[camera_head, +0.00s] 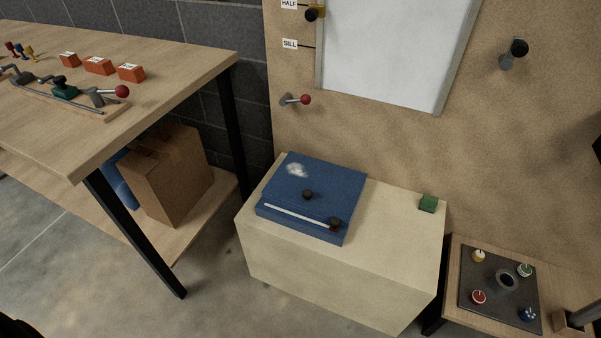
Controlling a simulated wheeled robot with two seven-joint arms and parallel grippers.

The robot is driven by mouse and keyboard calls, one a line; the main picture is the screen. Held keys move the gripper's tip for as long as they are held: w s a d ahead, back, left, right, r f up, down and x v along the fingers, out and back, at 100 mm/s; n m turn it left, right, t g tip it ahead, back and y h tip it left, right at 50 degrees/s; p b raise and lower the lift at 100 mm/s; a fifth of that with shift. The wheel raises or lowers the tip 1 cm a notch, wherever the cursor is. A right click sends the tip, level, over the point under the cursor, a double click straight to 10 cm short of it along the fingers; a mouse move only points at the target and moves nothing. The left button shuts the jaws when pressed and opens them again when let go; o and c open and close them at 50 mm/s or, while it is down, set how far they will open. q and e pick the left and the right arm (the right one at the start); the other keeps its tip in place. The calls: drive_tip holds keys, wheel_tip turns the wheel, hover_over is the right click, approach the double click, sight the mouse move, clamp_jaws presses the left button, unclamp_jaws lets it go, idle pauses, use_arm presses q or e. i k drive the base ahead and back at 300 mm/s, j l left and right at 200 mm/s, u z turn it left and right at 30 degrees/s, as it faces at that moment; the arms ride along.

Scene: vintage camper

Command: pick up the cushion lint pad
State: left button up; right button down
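A blue cushion (318,190) lies on top of a cream box-shaped bench (390,225). A whitish, lint-like patch (297,170) shows near its far left corner. A small green block (428,203) sits at the bench's right back edge, apart from the cushion; it may be the lint pad, but I cannot tell for certain. A dark round knob (307,194) is on the middle of the cushion. A small dark reddish piece (334,223) sits at the right end of a pale strip (297,216) along the cushion's front. Neither gripper shows clearly.
A wooden workbench (180,65) with orange blocks (98,66) stands at left, a cardboard box (165,172) on its lower shelf. A red-tipped lever (304,99) juts from the wall behind the cushion. A low table (455,255) with a dark board (500,318) is at right.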

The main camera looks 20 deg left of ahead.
sight(428, 204)
drive_tip(key=i+l+u, duration=0.25)
drive_tip(key=l+u, duration=0.15)
drive_tip(key=i+l+u, duration=0.15)
drive_tip(key=l+u, duration=0.2)
drive_tip(key=l, duration=0.3)
drive_tip(key=i+l+u, duration=0.1)
drive_tip(key=l+u, duration=0.3)
drive_tip(key=l, duration=0.2)
drive_tip(key=l+u, duration=0.4)
drive_tip(key=l, duration=0.2)
